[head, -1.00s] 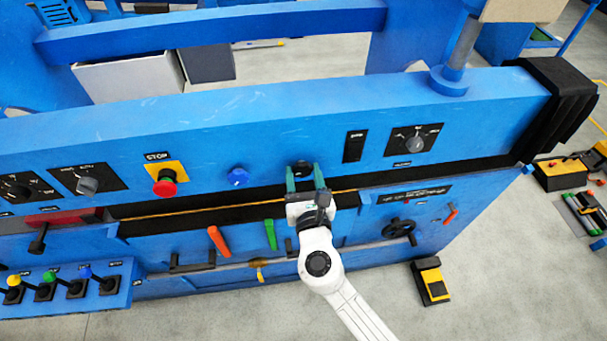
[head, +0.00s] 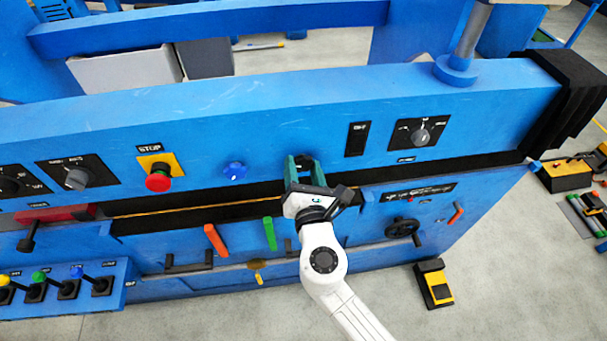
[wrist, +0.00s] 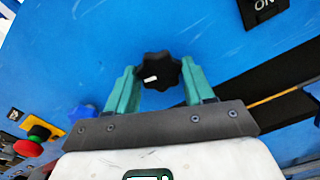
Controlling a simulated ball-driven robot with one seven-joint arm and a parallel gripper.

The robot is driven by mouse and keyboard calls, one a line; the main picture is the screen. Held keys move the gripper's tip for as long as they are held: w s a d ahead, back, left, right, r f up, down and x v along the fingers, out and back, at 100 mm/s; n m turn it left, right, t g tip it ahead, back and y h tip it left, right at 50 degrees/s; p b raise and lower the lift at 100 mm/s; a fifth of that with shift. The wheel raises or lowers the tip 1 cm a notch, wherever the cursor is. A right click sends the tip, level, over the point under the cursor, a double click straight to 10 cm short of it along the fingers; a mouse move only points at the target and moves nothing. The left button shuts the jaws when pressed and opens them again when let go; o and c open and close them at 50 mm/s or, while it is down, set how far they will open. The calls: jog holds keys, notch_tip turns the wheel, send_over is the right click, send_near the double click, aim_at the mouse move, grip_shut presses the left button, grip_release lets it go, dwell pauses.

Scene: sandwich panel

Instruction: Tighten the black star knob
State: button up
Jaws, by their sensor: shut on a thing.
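The black star knob (wrist: 162,71) sits on the blue panel face, with a white mark on its front. My gripper (wrist: 157,79) has its green fingers on either side of the knob and is shut on it. In the head view my gripper (head: 304,172) reaches up to the panel, with its body rolled to one side. There the knob (head: 304,162) is partly hidden between the fingers.
A blue knob (head: 234,172) and a red stop button (head: 158,181) lie left of my gripper. A black switch (head: 357,139) and a rotary selector (head: 420,135) lie to the right.

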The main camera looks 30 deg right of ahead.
jog(key=m+b, duration=0.5)
jog(key=m, duration=0.2)
jog(key=shift+f, duration=0.15)
jog(key=m+b, duration=0.3)
jog(key=m, duration=0.1)
jog(key=shift+r+m+b, duration=0.2)
jog(key=shift+m+b, duration=1.15)
jog(key=shift+m, duration=0.75)
jog(key=o, duration=1)
jog(key=shift+r, duration=0.1)
jog(key=b+v, duration=0.1)
jog(key=v, duration=0.9)
jog(key=shift+s+a, duration=0.15)
jog(key=shift+s, duration=0.25)
